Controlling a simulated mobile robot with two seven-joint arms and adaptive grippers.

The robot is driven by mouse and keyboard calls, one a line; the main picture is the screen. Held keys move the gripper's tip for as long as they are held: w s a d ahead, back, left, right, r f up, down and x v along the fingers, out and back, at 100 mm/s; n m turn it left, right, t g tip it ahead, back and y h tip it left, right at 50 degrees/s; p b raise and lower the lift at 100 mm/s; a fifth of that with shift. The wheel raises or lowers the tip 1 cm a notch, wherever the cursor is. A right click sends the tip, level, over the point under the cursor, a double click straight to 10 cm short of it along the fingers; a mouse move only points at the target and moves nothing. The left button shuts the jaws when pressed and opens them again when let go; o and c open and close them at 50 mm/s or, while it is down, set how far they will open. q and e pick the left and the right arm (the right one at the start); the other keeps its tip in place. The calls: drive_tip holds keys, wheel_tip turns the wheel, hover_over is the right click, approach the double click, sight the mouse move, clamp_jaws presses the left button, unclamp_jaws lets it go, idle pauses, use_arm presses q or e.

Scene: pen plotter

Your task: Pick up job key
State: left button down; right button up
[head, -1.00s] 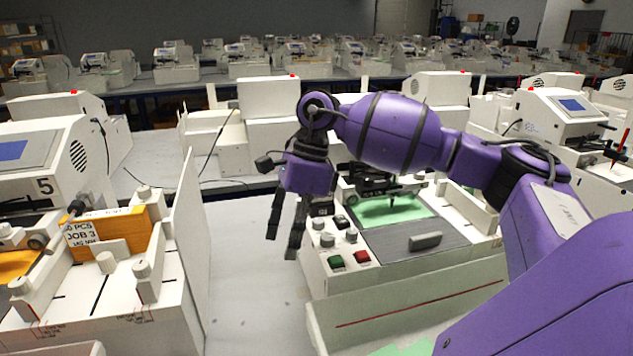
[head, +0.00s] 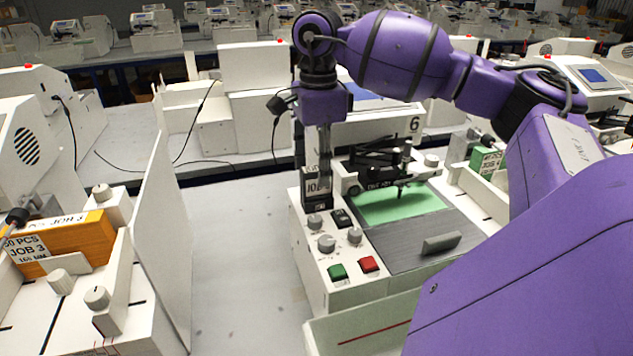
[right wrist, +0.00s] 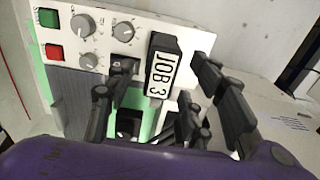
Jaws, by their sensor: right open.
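The job key (right wrist: 163,66) is a black block with a white label reading JOB 3. It stands at the upper left of the plotter's control panel, and its label also shows in the head view (head: 317,187). My right gripper (right wrist: 164,72) is open, with its fingers on either side of the key in the right wrist view. In the head view my right gripper (head: 316,168) points down over the key, and its fingers hide part of it. Whether the fingers touch the key cannot be told. My left gripper is out of view.
The panel has a green button (head: 337,271), a red button (head: 369,264) and several grey knobs. The plotter's pen carriage (head: 400,172) is right of the key over a green sheet (head: 392,206). A white upright panel (head: 160,230) stands to the left, across a grey gap.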

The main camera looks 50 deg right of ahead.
sight(316, 188)
wheel_tip(316, 188, down, 4)
drive_tip(key=shift+w+a+f+p, duration=0.1)
drive_tip(key=shift+f+p, duration=0.1)
drive_tip(key=shift+p, duration=0.15)
drive_tip(key=shift+c, duration=0.2)
drive_tip(key=c, duration=1.1)
